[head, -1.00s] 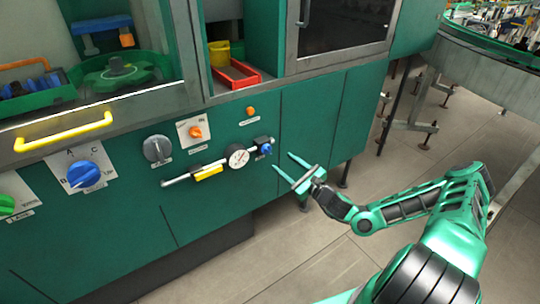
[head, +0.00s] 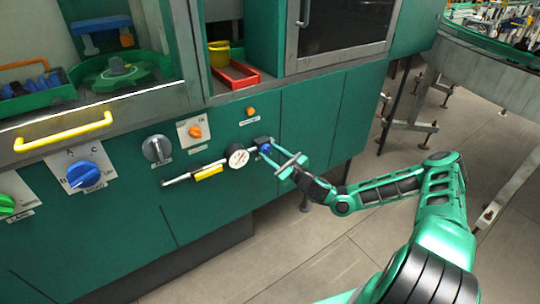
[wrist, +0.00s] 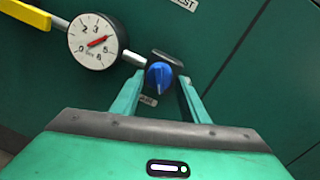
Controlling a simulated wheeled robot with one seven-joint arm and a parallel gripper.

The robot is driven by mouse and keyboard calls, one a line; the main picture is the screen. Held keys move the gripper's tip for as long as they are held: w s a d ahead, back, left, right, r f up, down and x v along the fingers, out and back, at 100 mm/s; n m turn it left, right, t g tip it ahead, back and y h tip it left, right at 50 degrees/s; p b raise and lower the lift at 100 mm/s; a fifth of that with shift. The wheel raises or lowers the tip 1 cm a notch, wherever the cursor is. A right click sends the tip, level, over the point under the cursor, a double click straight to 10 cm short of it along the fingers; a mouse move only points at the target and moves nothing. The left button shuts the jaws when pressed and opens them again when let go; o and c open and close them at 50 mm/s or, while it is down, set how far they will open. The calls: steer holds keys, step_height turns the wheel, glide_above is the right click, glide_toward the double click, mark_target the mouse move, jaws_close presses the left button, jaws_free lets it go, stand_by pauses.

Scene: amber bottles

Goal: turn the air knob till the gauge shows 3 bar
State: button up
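The air knob is a small blue knob (wrist: 159,76) with a pointer ridge, on a dark mount at the right end of the air line; it shows in the head view (head: 265,148) too. My gripper (head: 271,156) is open at the knob. In the wrist view its two fingers (wrist: 160,84) stand one on each side of the knob, with gaps showing. The round white gauge (wrist: 94,41) is just left of the knob; in the head view it shows as a small dial (head: 238,156). Its red needle points right and slightly up, clockwise past the 3.
A yellow valve handle (head: 208,172) lies along the pipe left of the gauge. An orange button (head: 250,111), an orange knob (head: 195,132), a grey knob (head: 157,149) and a blue selector (head: 84,174) are on the same green panel. The floor in front is clear.

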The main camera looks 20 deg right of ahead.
steer(key=shift+a, duration=0.1)
steer(key=c, duration=0.6)
steer(key=shift+n, duration=0.3)
steer(key=n, duration=0.4)
steer(key=shift+r+n+g+h, duration=0.1)
steer(key=shift+n+g+h, duration=0.25)
steer(key=shift+n, duration=2.05)
steer(key=o, duration=1)
steer(key=shift+s, duration=0.1)
